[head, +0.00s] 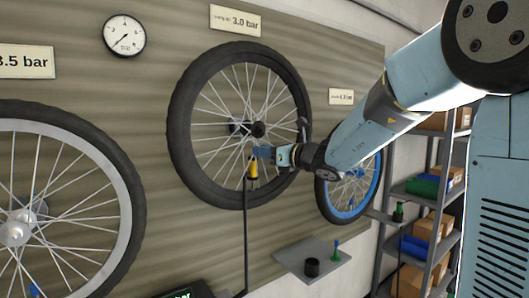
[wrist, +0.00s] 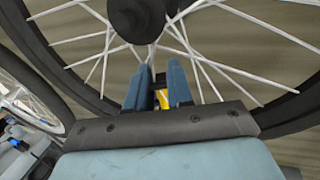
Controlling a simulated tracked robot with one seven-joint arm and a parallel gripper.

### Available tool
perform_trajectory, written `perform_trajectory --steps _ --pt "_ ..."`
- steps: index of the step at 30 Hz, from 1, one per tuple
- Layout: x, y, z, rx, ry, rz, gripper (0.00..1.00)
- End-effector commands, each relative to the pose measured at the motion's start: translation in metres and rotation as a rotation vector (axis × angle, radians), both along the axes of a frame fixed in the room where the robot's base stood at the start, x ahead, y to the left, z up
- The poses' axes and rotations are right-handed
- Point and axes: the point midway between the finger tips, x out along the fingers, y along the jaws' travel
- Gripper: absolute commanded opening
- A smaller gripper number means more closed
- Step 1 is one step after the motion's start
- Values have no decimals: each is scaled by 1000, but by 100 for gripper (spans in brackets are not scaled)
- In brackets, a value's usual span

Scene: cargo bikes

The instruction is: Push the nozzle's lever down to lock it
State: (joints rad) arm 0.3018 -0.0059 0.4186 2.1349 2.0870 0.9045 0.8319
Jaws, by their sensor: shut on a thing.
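The yellow nozzle (head: 253,171) is at the lower part of the middle wheel (head: 187,152), inside its rim, with a black hose (head: 246,235) hanging from it. My gripper (head: 262,152) is at the nozzle's upper end and is shut on it. In the wrist view, the blue fingers of my gripper (wrist: 161,85) have the yellow nozzle (wrist: 163,100) between them, and a small dark part shows between the tips. The fingers hide most of the nozzle there. I cannot make out the lever or its position in either view.
A left wheel (head: 130,200) and a blue-rimmed wheel (head: 352,212) flank the middle one. A gauge (head: 124,36) and pressure signs (head: 236,20) are on the wall. Racks with boxes stand right.

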Motion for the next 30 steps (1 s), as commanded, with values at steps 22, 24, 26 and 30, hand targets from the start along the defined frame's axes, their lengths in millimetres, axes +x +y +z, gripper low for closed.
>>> perform_trajectory --steps 22,24,26,30 --pt "-3 -3 -9 150 -120 0 0" --pt "-3 -4 -12 196 -159 0 0" --pt "-4 -5 -14 238 -193 0 0" --pt "-5 -6 -20 341 -280 -2 0"
